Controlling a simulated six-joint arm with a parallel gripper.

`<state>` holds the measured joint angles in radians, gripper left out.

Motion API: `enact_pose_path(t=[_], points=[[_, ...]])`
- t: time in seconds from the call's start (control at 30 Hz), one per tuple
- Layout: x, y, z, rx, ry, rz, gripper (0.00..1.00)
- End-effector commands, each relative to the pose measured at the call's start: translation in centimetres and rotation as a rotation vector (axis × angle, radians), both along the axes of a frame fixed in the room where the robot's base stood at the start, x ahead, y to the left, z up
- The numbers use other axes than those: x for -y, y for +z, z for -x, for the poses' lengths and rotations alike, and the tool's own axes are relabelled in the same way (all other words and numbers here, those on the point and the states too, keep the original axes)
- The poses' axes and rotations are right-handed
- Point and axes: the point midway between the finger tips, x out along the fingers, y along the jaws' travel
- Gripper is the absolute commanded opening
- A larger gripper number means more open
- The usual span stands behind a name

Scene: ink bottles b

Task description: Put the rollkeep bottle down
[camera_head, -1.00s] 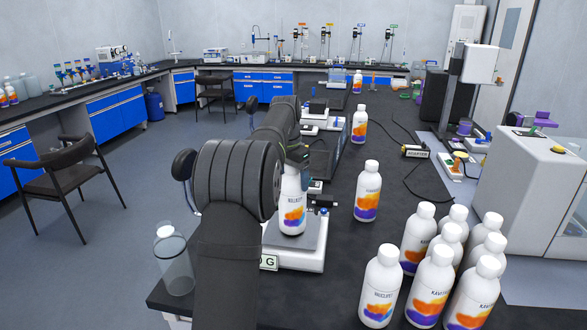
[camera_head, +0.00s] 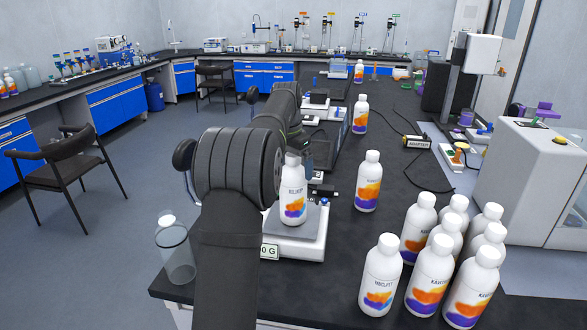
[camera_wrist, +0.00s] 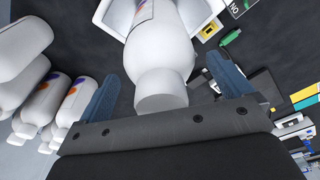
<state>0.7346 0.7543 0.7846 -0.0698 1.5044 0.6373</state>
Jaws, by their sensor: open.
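The rollkeep bottle (camera_head: 293,200), white with an orange and purple label, stands upright on the pan of a white balance (camera_head: 312,248) in the head view. My gripper (camera_wrist: 162,70) is open, with one blue finger on each side of the bottle's upper part in the wrist view. The bottle (camera_wrist: 160,48) and its white cap (camera_wrist: 160,92) show between the fingers, with gaps visible on both sides. In the head view my arm hides part of the balance, and most of the gripper is behind the bottle.
Several similar white bottles (camera_head: 430,280) crowd the bench's right front. Another bottle (camera_head: 368,182) stands alone just right of the balance. An adapter (camera_head: 416,142) with cable lies farther back.

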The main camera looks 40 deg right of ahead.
Motion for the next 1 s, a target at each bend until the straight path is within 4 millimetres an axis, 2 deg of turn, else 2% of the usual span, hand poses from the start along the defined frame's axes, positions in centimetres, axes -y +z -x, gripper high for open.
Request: enact_pose_path(t=[0.3,0.5,0.7,1.0], points=[[-0.8,6.9,0.1,0.003,0.0,0.003,0.96],[-1.1,9.8,0.2,0.0,0.0,0.001,0.96],[-1.3,10.8,0.3,-0.001,0.0,0.0,0.96],[-1.3,10.8,0.3,-0.001,-0.001,0.0,0.96]])
